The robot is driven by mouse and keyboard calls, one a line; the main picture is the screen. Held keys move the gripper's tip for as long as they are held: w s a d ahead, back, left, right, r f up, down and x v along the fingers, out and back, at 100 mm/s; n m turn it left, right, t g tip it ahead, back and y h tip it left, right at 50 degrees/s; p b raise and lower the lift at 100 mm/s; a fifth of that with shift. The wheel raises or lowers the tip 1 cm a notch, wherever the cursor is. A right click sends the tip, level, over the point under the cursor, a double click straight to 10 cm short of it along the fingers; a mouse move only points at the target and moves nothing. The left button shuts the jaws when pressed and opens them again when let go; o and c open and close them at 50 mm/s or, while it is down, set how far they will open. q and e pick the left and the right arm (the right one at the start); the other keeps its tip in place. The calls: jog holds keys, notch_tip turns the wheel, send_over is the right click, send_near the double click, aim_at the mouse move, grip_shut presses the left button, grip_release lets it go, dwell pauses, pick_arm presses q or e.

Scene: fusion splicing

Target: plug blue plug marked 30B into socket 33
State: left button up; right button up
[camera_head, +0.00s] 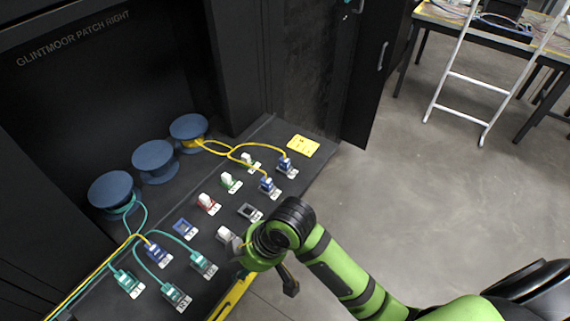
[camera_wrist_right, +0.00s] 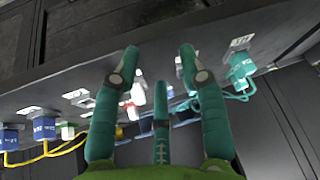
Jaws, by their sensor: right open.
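Blue plugs with yellow cables sit in the panel at its right end, one plug (camera_head: 287,165) above another (camera_head: 267,187). A third blue plug (camera_head: 157,253) with a yellow cable is at the lower left. The label print is too small to tell which is 30B or which socket is 33. One empty-looking blue-framed socket (camera_head: 184,227) and one dark socket (camera_head: 249,212) show. My right gripper (camera_head: 262,262) is over the panel's front edge; in the wrist view (camera_wrist_right: 158,60) its fingers are spread with nothing between them. My left gripper is out of view.
Several teal plugs (camera_head: 129,281) with teal cables fill the lower left. White, red and green plugs (camera_head: 208,203) stand in the middle. Blue spools (camera_head: 153,160) stand behind the panel. A yellow card (camera_head: 303,146) lies at the right end.

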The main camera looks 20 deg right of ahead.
jog(key=s+d+f+m+h, duration=0.1)
jog(key=s+d+f+m, duration=0.25)
jog(key=d, duration=0.25)
jog(key=s+d+f+m+h+b, duration=0.1)
jog(key=s+d+f+m, duration=0.1)
jog(key=f, duration=0.7)
jog(key=s+d+f+m+h, duration=0.1)
jog(key=d+f, duration=0.2)
jog(key=f, duration=0.7)
jog(key=s+d+f+m+h+b, duration=0.1)
jog(key=s+d+f+m, duration=0.1)
jog(key=f, duration=0.7)
jog(key=s+d+f, duration=0.3)
jog(key=s+f, duration=0.3)
jog(key=s, duration=0.3)
jog(key=s+d+f+g+h+b, duration=0.1)
jog(key=s+d+f, duration=0.3)
jog(key=s+f, duration=0.3)
jog(key=s, duration=0.3)
jog(key=shift+s+f+m+g, duration=0.15)
jog(key=shift+s+m+g, duration=0.1)
jog(key=shift+m+g, duration=0.1)
jog(key=shift+d, duration=0.1)
